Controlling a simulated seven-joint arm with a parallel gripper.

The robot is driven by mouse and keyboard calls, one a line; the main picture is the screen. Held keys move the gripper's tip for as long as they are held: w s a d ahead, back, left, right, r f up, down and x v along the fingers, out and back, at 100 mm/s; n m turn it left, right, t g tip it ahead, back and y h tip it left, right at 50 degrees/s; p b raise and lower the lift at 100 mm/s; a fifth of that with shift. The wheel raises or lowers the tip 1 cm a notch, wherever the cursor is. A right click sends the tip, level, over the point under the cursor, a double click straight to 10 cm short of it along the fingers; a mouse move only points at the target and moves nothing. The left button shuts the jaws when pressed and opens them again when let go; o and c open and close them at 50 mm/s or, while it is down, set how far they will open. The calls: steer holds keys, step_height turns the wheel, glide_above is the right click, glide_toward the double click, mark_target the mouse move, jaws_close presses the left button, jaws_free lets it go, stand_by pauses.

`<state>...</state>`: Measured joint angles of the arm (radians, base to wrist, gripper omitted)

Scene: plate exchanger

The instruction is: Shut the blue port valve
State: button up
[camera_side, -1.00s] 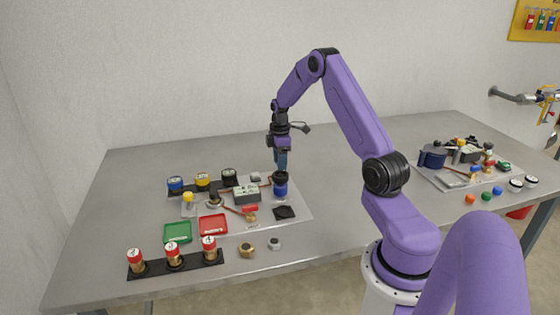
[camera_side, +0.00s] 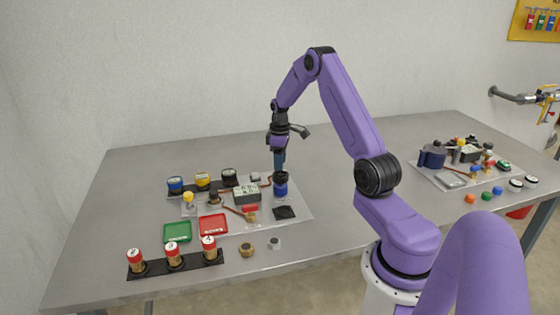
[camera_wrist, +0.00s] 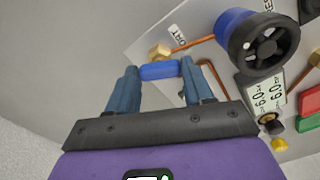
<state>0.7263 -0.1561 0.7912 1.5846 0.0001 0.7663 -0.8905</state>
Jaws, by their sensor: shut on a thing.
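The blue port valve shows in the wrist view as a blue bar handle (camera_wrist: 158,70) beside a brass fitting (camera_wrist: 159,51). My gripper (camera_wrist: 159,69) has one finger at each end of the bar and is shut on it. The bar lies roughly level in that picture, spanning the fingers. In the side view my gripper (camera_side: 279,168) points down just behind the blue pump-like unit (camera_side: 281,189), which hides the handle there. A label partly reading "ORT" (camera_wrist: 177,37) lies near the fitting.
The blue unit with a black fan-like top (camera_wrist: 257,45) stands close right of my fingers. A gauge box (camera_side: 247,193), copper pipes, a red tray (camera_side: 213,225) and a green tray (camera_side: 177,232) lie nearer. The table behind is clear.

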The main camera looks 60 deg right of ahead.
steer(key=m, duration=1.2)
steer(key=shift+r+m, duration=0.1)
steer(key=shift+m, duration=0.2)
stand_by(0.4)
steer(key=o, duration=1)
steer(key=shift+o, duration=0.2)
step_height(320, 180, up, 17)
steer(key=shift+r, duration=0.2)
steer(key=shift+a, duration=0.1)
